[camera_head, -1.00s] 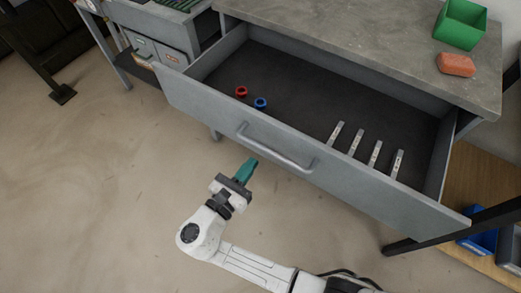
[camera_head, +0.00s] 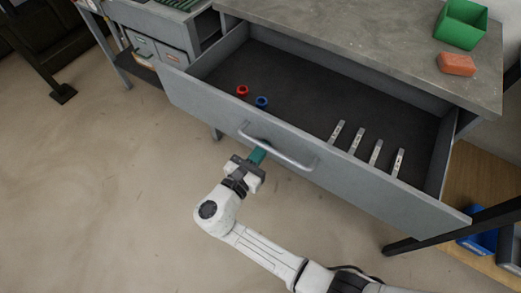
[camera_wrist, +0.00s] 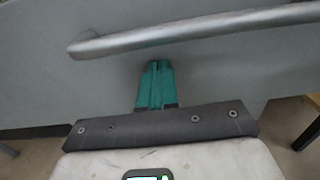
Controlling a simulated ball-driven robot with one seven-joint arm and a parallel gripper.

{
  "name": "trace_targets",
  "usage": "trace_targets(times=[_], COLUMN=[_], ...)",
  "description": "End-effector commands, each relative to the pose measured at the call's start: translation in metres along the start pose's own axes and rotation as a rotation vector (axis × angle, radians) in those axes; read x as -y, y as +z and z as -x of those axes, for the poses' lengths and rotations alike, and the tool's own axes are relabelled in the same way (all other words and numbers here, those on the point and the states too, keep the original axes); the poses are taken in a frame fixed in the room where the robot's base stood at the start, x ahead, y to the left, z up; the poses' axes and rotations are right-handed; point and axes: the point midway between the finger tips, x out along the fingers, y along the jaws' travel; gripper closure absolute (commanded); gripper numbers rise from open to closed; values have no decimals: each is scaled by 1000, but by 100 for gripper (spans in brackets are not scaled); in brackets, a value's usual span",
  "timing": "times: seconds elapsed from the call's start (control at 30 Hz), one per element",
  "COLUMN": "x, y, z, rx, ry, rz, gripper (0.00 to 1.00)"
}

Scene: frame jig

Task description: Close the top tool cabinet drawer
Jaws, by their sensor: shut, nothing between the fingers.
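The wide grey drawer (camera_head: 230,112) under the worktop is pulled well out, and its inside is in plain view. Its bar handle (camera_head: 275,148) runs across the front panel, and the handle (camera_wrist: 190,33) also crosses the top of the wrist view. My gripper (camera_head: 258,153) has teal fingers that are shut and empty. The fingertips are at the left part of the handle in the head view. In the wrist view the fingers (camera_wrist: 157,85) point at the drawer front just below the bar. I cannot tell whether they touch the panel.
In the drawer lie a red ring (camera_head: 242,90), a blue ring (camera_head: 262,101) and several metal strips (camera_head: 357,140). A green bin (camera_head: 460,24) and an orange block (camera_head: 457,64) sit on the worktop (camera_head: 340,40). The floor (camera_head: 100,190) at left is clear.

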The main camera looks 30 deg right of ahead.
Motion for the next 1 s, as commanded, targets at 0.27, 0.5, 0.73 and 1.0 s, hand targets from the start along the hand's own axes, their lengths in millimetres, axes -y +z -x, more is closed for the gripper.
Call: trace_targets(times=[0.27, 0.5, 0.73, 1.0], x=[2, 2, 3, 2], y=[1, -1, -3, -4], z=[-49, -115, -180, -248], rx=[-1, -1, 0, 1], ry=[-11, -12, -12, -9], rz=[0, -3, -3, -3], gripper=[100, 100, 100, 100])
